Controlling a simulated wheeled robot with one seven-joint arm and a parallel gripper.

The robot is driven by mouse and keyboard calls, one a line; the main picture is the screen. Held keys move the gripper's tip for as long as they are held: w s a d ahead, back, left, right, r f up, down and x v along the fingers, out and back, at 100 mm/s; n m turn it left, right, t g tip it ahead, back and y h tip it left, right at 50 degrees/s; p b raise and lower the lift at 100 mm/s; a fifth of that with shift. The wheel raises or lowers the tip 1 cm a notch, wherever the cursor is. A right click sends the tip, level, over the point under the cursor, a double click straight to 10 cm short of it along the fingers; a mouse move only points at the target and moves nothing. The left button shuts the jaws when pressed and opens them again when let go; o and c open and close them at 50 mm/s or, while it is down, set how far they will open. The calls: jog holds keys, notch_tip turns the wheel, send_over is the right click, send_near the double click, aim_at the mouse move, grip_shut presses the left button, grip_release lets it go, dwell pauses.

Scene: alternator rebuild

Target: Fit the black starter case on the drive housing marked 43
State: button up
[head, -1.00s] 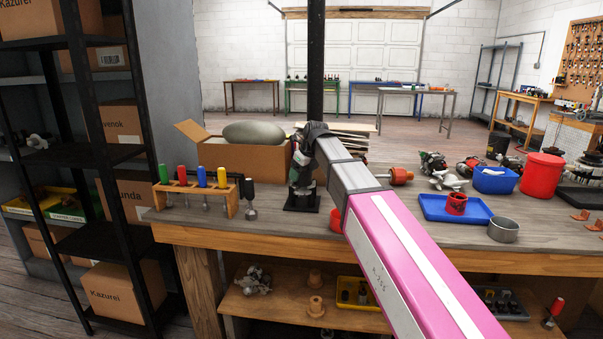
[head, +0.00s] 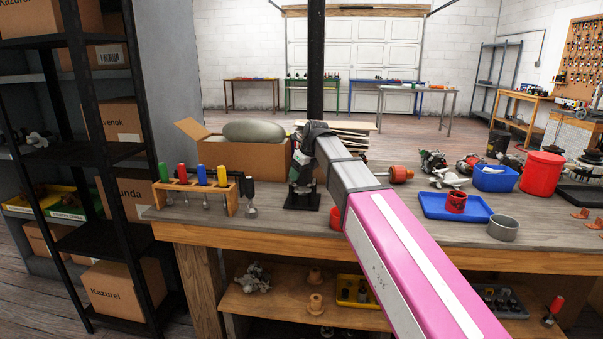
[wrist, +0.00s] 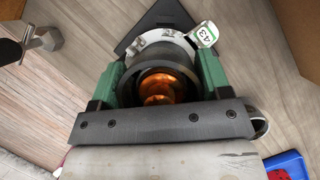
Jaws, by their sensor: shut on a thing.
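In the wrist view the black starter case (wrist: 158,54) is a dark ring with copper-coloured windings visible inside its bore. My gripper (wrist: 160,76) is shut on it, one green finger on each side; the gripper also shows in the head view (head: 302,173). The silver drive housing (wrist: 158,37) is directly beyond the case, lined up with it, with a white tag (wrist: 206,34) reading 43 at its edge. Beneath it is a black base plate (wrist: 152,16), on the bench in the head view (head: 302,202). I cannot tell whether the case is fully seated on the housing.
A rack of coloured tools (head: 233,198) stands left of my gripper. An open cardboard box (head: 252,160) is behind. To the right are a blue tray (head: 433,207) with a red ring (head: 456,202), a grey ring (head: 502,229) and a blue bin (head: 495,179).

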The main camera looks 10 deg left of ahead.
jog(key=o, duration=1.5)
jog(key=shift+c, duration=0.2)
